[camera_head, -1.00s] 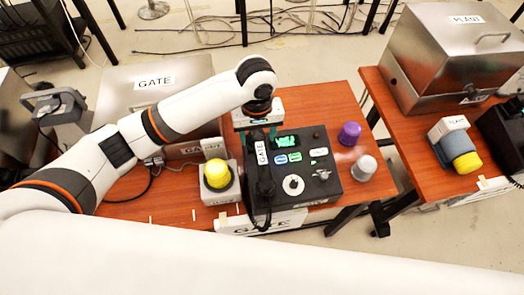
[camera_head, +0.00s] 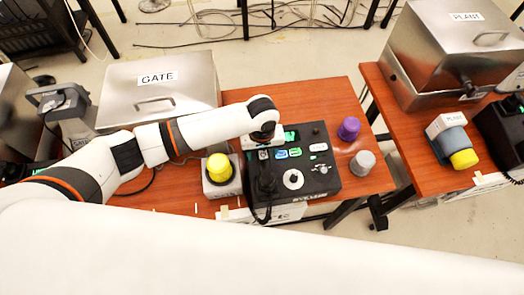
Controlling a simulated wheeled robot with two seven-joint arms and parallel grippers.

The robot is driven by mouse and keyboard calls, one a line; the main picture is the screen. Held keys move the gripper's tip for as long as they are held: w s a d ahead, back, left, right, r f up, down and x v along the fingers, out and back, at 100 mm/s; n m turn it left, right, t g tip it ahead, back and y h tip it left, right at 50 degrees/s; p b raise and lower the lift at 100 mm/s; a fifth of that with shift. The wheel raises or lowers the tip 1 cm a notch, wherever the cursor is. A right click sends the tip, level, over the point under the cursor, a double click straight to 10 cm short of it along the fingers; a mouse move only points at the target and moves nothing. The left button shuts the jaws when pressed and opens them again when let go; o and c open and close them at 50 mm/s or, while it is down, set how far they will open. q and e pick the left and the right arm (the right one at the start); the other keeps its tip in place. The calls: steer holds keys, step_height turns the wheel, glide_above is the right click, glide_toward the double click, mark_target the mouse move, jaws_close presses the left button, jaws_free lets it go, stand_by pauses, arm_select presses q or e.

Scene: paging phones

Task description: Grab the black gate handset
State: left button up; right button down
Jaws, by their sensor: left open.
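The black gate handset (camera_head: 265,187) lies upright in the picture along the left side of the black gate phone base (camera_head: 318,180). Its upper part is hidden under my left gripper (camera_head: 264,154), which comes down over it from above. The fingertips are small and partly hidden; the gripper is open around or just above the handset, and I cannot tell whether it touches. A dark cord hangs at the handset's lower end. My right gripper is not in view.
A yellow-topped beacon (camera_head: 219,168) stands close left of the phone. A purple knob (camera_head: 349,128) and a grey knob (camera_head: 362,163) stand to its right. A metal GATE box (camera_head: 155,92) is behind. The plant table (camera_head: 405,135) is at the right, across a gap.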

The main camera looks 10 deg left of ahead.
arm_select(q)
steer(key=c, duration=1.2)
steer(key=shift+r, duration=0.15)
step_height(320, 180, up, 10)
steer(key=shift+f+b, duration=0.1)
steer(key=shift+b, duration=0.5)
